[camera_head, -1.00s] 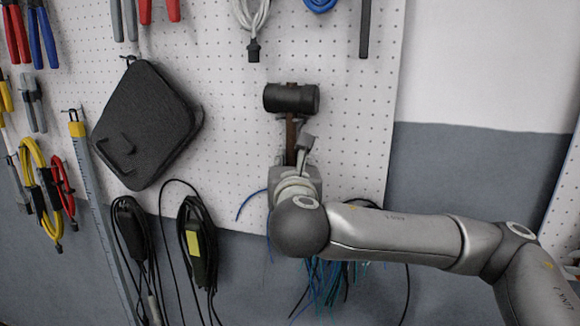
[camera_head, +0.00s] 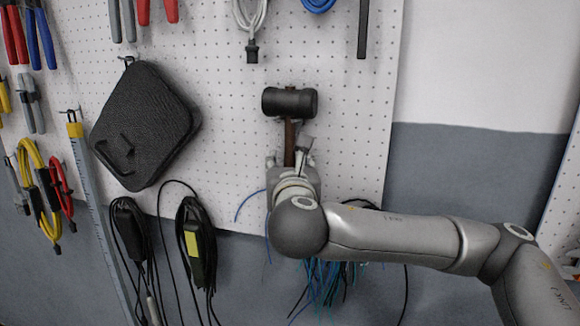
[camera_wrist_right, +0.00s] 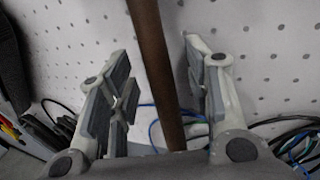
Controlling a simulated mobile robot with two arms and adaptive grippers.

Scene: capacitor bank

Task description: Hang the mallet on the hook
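The mallet has a black cylindrical head (camera_head: 290,101) and a brown handle (camera_head: 289,135). It is upright against the white pegboard, head up and handle down. The hook is not clearly visible; the mallet's head covers the board behind it. My right gripper (camera_head: 292,152) is at the lower part of the handle, below the head. In the right wrist view the handle (camera_wrist_right: 156,70) passes between the spread fingers of my right gripper (camera_wrist_right: 157,85), with a visible gap on both sides. The lower end of the handle is hidden by the gripper. My left gripper is not in view.
A black case (camera_head: 146,125) hangs left of the mallet. Cables (camera_head: 196,245) hang at the lower left. A grey cable (camera_head: 251,20) and a dark bar (camera_head: 364,28) hang above. Blue-green wires (camera_head: 335,275) are behind my right arm. Bare pegboard surrounds the mallet's head.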

